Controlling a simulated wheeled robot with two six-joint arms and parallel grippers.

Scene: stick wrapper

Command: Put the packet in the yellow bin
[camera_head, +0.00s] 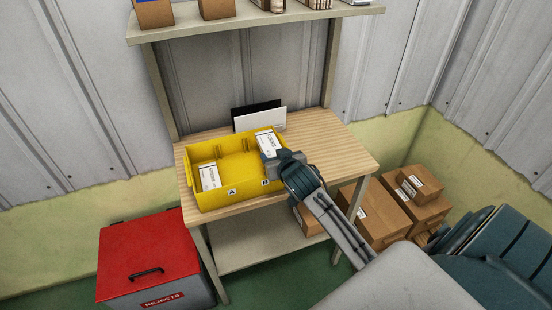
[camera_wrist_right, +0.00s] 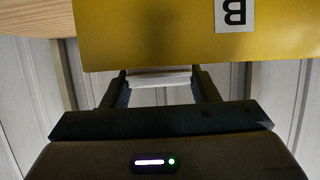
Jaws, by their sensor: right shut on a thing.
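The yellow bin (camera_head: 236,189) stands on the wooden table, with an A label and a B label on its front wall. A white packet (camera_head: 267,143) with dark print shows at the B end of the bin, tilted, right at my right gripper (camera_head: 272,158). The gripper is shut on this packet; its pale edge shows between the fingers in the right wrist view (camera_wrist_right: 160,79). The bin's wall with the B label (camera_wrist_right: 170,35) fills the top of that view. Another white packet (camera_head: 209,177) leans inside the A end. Whether the held packet touches the bin is unclear. My left gripper is not in view.
The wooden table (camera_head: 335,140) is clear to the right of the bin. A white card and a dark panel stand behind the bin. A shelf (camera_head: 235,22) with boxes hangs above. A red-lidded rejects box (camera_head: 150,250) stands at lower left, and cardboard boxes (camera_head: 375,215) at right.

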